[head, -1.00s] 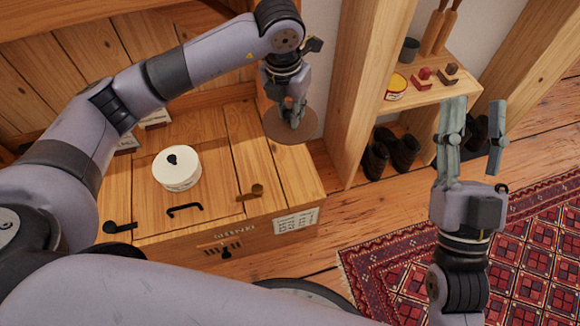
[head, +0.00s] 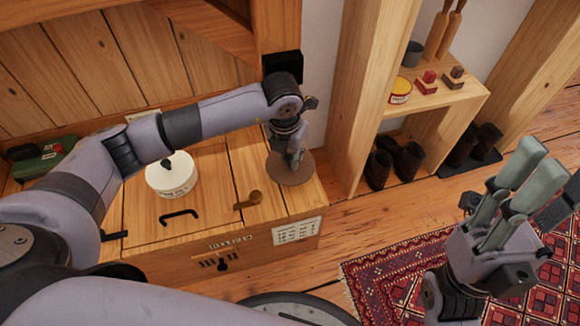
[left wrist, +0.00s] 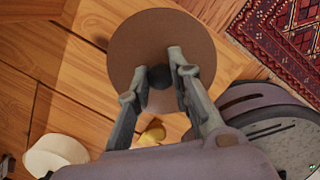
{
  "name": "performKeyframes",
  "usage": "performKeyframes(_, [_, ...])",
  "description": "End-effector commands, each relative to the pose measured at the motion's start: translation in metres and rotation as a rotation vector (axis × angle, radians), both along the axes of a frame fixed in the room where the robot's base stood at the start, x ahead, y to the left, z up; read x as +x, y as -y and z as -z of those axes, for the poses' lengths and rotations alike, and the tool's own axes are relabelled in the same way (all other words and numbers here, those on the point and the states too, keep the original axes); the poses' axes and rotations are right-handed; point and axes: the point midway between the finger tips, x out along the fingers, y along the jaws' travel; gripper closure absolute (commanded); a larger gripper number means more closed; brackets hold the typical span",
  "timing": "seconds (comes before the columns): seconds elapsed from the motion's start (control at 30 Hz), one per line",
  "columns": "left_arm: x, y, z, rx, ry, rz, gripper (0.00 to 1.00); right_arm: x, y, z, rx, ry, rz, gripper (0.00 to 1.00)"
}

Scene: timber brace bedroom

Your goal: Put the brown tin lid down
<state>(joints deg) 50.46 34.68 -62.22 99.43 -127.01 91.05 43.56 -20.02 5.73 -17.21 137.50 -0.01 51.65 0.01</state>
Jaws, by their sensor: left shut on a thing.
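The brown tin lid (head: 290,173) is a flat brown disc with a dark knob at its middle. It is at the right end of the wooden chest top (head: 221,186), close over it or on it; I cannot tell if it touches. My left gripper (head: 295,158) points down and is shut on the lid's knob. In the left wrist view the lid (left wrist: 160,30) lies flat beyond the fingertips (left wrist: 161,76), which close around the knob. My right gripper (head: 510,195) is open and empty over the rug at the right.
A white round tin (head: 170,176) with a black knob stands on the chest, left of the lid. A brass piece (head: 248,200) and a black handle (head: 179,214) are nearby. A wooden post (head: 355,110) and shelf (head: 440,95) stand to the right.

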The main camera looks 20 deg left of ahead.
Motion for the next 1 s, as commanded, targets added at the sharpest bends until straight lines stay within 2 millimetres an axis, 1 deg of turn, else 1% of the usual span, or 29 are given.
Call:
performKeyframes(0.03, [-0.001,0.000,0.014,0.002,-0.004,0.000,1.00,0.000,0.000,0.007,0.000,-0.001,0.000,0.60])
performKeyframes(0.1, [-0.001,0.000,0.028,0.001,-0.003,0.001,1.00,0.000,0.000,0.013,-0.001,-0.002,0.000,0.60])
performKeyframes(0.2, [-0.001,0.000,0.042,0.000,-0.002,0.000,1.00,0.002,-0.001,0.012,-0.004,0.012,0.001,0.60])
performKeyframes(0.27, [0.000,0.000,0.045,-0.001,-0.001,0.001,1.00,0.003,-0.001,0.010,-0.005,0.017,0.000,0.60])
performKeyframes(0.4, [0.000,0.000,0.044,0.000,0.000,0.001,1.00,0.004,-0.002,0.006,-0.007,0.025,0.000,0.60])
performKeyframes(0.63, [0.000,0.000,0.048,0.000,-0.001,0.001,1.00,0.002,-0.001,0.008,-0.004,0.027,0.001,0.60])
performKeyframes(0.67, [0.000,0.000,0.047,0.000,0.000,0.001,0.78,0.002,-0.001,0.006,-0.004,0.028,0.001,0.60])
performKeyframes(0.93, [0.000,0.000,0.047,0.000,-0.001,0.001,0.60,0.002,-0.001,0.006,-0.003,0.028,0.001,0.60])
performKeyframes(1.0, [0.000,0.000,0.047,0.000,-0.001,0.001,0.60,0.003,-0.001,0.006,-0.003,0.027,0.001,0.60])
